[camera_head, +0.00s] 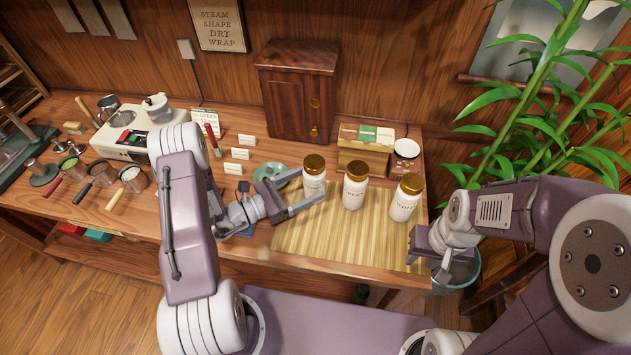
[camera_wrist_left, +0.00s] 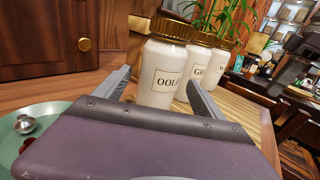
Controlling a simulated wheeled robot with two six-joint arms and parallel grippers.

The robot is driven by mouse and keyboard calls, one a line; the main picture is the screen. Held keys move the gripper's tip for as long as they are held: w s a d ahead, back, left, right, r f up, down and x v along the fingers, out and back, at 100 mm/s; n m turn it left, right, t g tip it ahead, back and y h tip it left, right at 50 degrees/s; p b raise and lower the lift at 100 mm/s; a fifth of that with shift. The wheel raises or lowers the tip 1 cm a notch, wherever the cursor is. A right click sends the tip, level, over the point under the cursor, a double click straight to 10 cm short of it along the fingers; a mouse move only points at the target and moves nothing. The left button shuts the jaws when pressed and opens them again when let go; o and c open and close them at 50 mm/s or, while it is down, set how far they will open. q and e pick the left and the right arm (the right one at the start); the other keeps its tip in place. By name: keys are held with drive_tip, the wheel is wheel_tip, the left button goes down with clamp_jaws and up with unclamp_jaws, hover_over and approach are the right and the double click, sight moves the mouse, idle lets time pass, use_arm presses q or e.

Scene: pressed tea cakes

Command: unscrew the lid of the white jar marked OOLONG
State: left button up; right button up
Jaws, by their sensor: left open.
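The white OOLONG jar (camera_head: 314,186) with a gold lid (camera_head: 315,164) stands upright at the left of a row of three jars. In the left wrist view the jar (camera_wrist_left: 155,88) shows part of its label, "OOL", with its gold lid (camera_wrist_left: 171,29) in place. My left gripper (camera_head: 312,185) is open, its two fingers reaching to either side of the jar's body, below the lid. I cannot tell whether a finger touches it. My right gripper (camera_head: 442,262) hangs at the table's right front corner, away from the jars; its fingers are not clear.
Two more gold-lidded white jars, the middle one (camera_head: 354,190) and the right one (camera_head: 403,203), stand close by on the bamboo mat (camera_head: 330,235). A green dish (camera_head: 270,172) lies left of the OOLONG jar. A wooden cabinet (camera_head: 298,90) stands behind. The mat's front is clear.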

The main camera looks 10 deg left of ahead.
sight(324, 177)
use_arm(q)
drive_tip(key=shift+w+d, duration=0.2)
drive_tip(key=shift+d, duration=0.15)
use_arm(e)
drive_tip(key=shift+r, duration=0.1)
use_arm(q)
drive_tip(key=x, duration=0.4)
drive_tip(key=shift+w+p, duration=0.15)
drive_tip(key=shift+p, duration=0.2)
use_arm(e)
drive_tip(key=shift+a+r, duration=0.15)
drive_tip(key=shift+r, duration=0.15)
use_arm(q)
drive_tip(key=shift+w+d, duration=0.2)
drive_tip(key=shift+d, duration=0.1)
drive_tip(key=shift+a, duration=0.15)
drive_tip(key=c, duration=0.4)
clamp_jaws()
drive_tip(key=shift+r, duration=0.15)
wheel_tip(324, 177, up, 18)
drive_tip(key=p, duration=0.1)
drive_tip(key=shift+p, duration=0.3)
use_arm(e)
drive_tip(key=shift+r, duration=0.75)
